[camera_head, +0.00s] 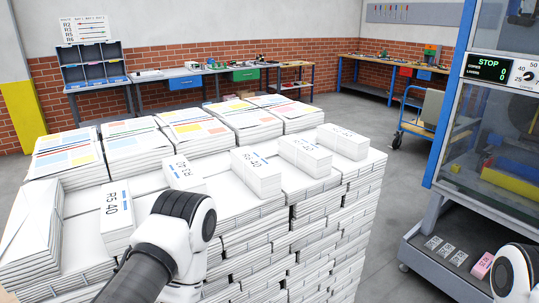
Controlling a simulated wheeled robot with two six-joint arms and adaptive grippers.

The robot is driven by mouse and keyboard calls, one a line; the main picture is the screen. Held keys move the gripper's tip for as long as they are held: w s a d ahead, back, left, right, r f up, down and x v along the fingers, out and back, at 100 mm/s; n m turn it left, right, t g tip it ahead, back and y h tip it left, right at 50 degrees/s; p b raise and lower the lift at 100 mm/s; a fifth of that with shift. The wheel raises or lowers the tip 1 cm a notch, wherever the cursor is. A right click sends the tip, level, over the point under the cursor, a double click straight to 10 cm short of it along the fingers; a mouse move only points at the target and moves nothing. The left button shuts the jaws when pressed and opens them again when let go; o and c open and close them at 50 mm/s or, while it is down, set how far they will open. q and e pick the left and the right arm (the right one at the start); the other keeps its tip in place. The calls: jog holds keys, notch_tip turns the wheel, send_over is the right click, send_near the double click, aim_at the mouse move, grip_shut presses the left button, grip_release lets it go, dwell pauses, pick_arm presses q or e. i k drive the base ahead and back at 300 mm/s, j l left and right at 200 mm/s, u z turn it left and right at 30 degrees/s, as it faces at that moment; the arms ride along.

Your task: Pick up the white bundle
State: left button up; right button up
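Several white bundles with dark printed labels lie on top of a large stack of white newspapers (333,207). One labelled bundle (117,217) is at the front left, beside my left arm. Another bundle (183,174) is just behind the arm and partly hidden by it. Further bundles run to the right: one near the middle (256,172), one right of it (305,157), and one at the far right (343,142). Only links of my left arm show at the bottom middle, and a white joint of my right arm at the bottom right. Neither gripper's fingers can be seen.
Colour-printed newspaper piles (196,130) line the back of the stack. At right stands a blue-framed machine (438,150) with a STOP display; a pink bundle (482,265) and small white bundles lie on its low shelf. Workbenches (180,80) and a blue cart (418,118) are behind. Grey floor between is clear.

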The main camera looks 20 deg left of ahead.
aim_at(179, 173)
jog(key=u, duration=0.5)
jog(key=i+l+u, duration=0.2)
jog(key=l+u, duration=0.2)
jog(key=i+l+u, duration=0.1)
jog(key=l+u, duration=0.3)
jog(key=l, duration=0.15)
jog(key=l+u, duration=0.4)
jog(key=l, duration=0.15)
